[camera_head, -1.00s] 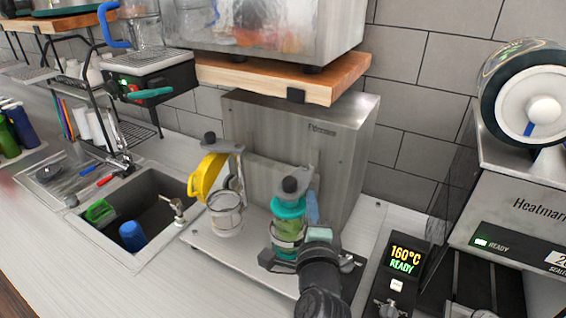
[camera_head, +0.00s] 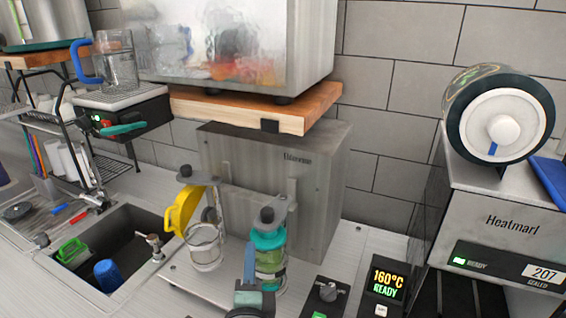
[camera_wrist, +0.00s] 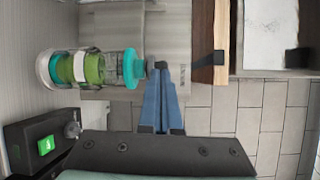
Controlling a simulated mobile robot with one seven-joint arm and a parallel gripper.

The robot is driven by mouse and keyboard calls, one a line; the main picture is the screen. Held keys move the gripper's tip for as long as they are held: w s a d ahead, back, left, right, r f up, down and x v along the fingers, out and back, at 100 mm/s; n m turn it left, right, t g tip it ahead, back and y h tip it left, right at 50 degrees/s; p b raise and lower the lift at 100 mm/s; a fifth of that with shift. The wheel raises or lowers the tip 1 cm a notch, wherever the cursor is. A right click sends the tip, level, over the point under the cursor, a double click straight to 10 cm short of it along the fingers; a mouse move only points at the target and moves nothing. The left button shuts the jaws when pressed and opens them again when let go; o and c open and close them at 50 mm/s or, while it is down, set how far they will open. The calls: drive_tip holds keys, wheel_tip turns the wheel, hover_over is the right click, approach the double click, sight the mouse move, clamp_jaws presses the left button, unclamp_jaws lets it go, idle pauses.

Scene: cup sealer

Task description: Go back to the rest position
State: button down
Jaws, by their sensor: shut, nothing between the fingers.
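My gripper (camera_head: 250,250) is at the bottom middle of the head view, its blue fingers pointing up and together. In the wrist view the fingers (camera_wrist: 161,72) are also closed with nothing between them. A clear cup with green contents (camera_head: 270,272) stands under a teal top (camera_head: 268,237) at the grey machine (camera_head: 318,175). My gripper is in front of it and to its left in the head view, covering part of it. The wrist view shows the green cup (camera_wrist: 85,68) lying sideways in the picture, apart from the fingers.
A clear jar (camera_head: 205,250) by a yellow handle (camera_head: 177,212) stands left of the green cup. A control box with a knob (camera_head: 328,291), a 160°C display (camera_head: 387,283) and the Heatmarl sealer (camera_head: 500,222) are at right.

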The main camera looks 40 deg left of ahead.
drive_tip(key=shift+d, duration=0.15)
drive_tip(key=w+d+r+n+t+h+b, duration=0.2)
drive_tip(key=w+d+r+n+t, duration=0.15)
drive_tip(key=d+r, duration=0.65)
drive_tip(key=w+d+r+n+t+h+b, duration=0.25)
drive_tip(key=w+d+r+t, duration=0.35)
drive_tip(key=r, duration=0.6)
drive_tip(key=s+d+r+n+t+h, duration=0.2)
drive_tip(key=s+d+r+h, duration=0.2)
drive_tip(key=d+r, duration=0.3)
drive_tip(key=s+d+r+n+t+h+b, duration=0.1)
drive_tip(key=s+d+r+n+t+h, duration=0.1)
drive_tip(key=s+d+r, duration=0.4)
drive_tip(key=d+r+t+h, duration=0.1)
drive_tip(key=d+r+h, duration=0.1)
drive_tip(key=d, duration=0.2)
drive_tip(key=shift+s+d+t+b, duration=0.3)
drive_tip(key=shift+s+t, duration=0.05)
